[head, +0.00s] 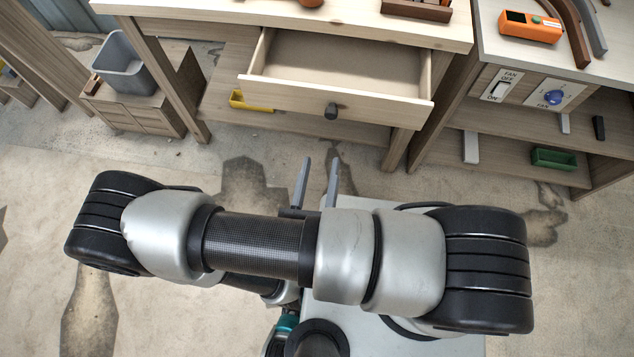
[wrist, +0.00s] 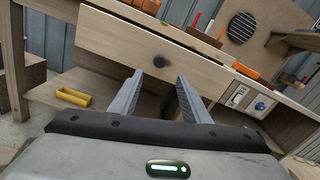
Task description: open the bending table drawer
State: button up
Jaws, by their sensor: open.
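The bending table drawer (head: 335,95) is pulled out from the wooden table (head: 330,28) in the head view, and its empty inside shows. A dark round knob (head: 331,111) sits on the middle of its front. The drawer front (wrist: 190,75) and the knob (wrist: 159,62) also show in the wrist view, ahead of my fingers. My gripper (head: 318,176) is open and empty, its two grey fingers apart. It is in front of the drawer and clear of the knob. The fingers show in the wrist view (wrist: 158,88) too.
A yellow tray (head: 250,102) lies on the shelf under the table. A low wooden cabinet with a grey bin (head: 124,64) stands at left. At right, a second bench carries a fan switch (head: 497,88), a blue dial and an orange device (head: 530,27). Bare floor lies before the drawer.

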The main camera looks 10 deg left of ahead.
jog(key=s, duration=0.3)
jog(key=shift+s+a, duration=0.1)
jog(key=shift+s, duration=0.3)
